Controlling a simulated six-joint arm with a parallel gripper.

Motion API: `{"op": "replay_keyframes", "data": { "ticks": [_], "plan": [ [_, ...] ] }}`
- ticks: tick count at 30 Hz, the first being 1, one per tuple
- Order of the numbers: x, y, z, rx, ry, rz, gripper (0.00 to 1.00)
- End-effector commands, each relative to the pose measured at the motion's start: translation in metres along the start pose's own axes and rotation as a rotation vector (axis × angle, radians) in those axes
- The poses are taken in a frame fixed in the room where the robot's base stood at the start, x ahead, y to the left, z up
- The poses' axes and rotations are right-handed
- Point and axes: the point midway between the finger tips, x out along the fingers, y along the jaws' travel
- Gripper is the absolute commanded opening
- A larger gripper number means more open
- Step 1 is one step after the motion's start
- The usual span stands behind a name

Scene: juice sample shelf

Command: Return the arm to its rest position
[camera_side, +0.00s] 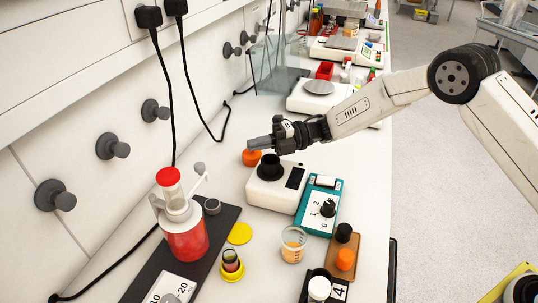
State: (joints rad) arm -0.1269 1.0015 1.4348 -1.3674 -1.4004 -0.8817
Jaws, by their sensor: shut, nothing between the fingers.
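My gripper (256,144) is shut with nothing between its fingers. It points left and hangs above the white device with a black round top (276,186) in the middle of the bench. My white arm reaches in from the right. An orange round object (252,157) lies just beyond the fingertips, on the bench behind the white device. I cannot tell the exact gap between the gripper and the device.
A bottle with red liquid (186,240) stands on a dark board at front left. Near it are a yellow disc (239,233), a beaker (293,245), a teal device (318,205) and small capped vials (345,260). Balances (318,97) and a clear glass box (275,68) stand farther back.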

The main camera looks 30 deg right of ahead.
Motion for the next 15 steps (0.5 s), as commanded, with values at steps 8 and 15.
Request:
{"op": "replay_keyframes", "data": {
  "ticks": [8,15],
  "plan": [
    [-0.031,0.000,0.008,0.000,0.000,-0.001,0.00],
    [-0.036,0.000,0.009,0.000,0.001,0.000,0.00]
  ]
}}
